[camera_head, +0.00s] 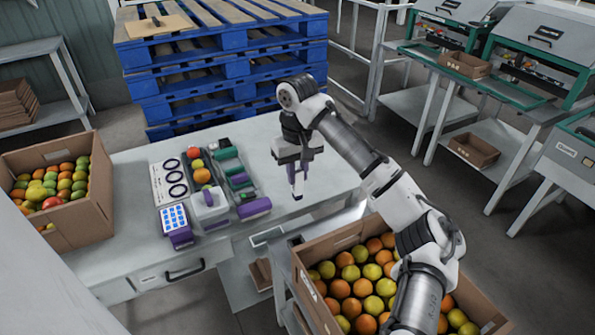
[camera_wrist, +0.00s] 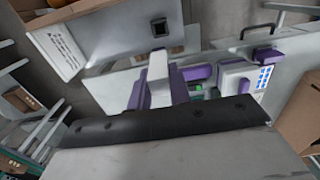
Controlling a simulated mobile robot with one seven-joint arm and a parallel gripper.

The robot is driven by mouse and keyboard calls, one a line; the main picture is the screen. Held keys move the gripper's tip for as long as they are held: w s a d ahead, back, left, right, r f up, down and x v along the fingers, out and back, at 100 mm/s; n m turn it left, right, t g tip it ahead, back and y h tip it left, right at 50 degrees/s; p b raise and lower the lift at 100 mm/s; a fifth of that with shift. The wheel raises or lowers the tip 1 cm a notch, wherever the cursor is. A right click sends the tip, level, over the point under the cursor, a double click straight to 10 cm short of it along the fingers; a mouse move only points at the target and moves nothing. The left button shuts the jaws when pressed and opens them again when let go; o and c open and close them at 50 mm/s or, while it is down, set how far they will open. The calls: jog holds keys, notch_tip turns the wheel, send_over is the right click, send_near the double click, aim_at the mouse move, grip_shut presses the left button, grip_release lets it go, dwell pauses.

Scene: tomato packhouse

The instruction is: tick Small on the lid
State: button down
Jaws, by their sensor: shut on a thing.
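My gripper (camera_head: 297,184) hangs in the air over the right part of the grey table (camera_head: 318,172), pointing down. It is shut on a slim white thing, which shows in the wrist view (camera_wrist: 157,76) between purple parts; I cannot tell exactly what it is. No lid with the word Small can be made out. A grey panel (camera_wrist: 88,40) with a small printed label (camera_wrist: 62,50) and a dark square shows in the wrist view. The lettering is too small to read. My gripper is apart from the table and panel.
A white device with a blue keypad (camera_head: 174,218), a ring card (camera_head: 170,186) and several purple-ended tools stand left of my gripper. A fruit carton (camera_head: 84,222) is at the far left. Another carton (camera_head: 322,309) is below right. Blue pallets (camera_head: 190,86) stand behind the table.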

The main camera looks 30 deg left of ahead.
jog(key=shift+r+p, duration=1.3)
jog(key=shift+r, duration=0.2)
jog(key=shift+f, duration=0.1)
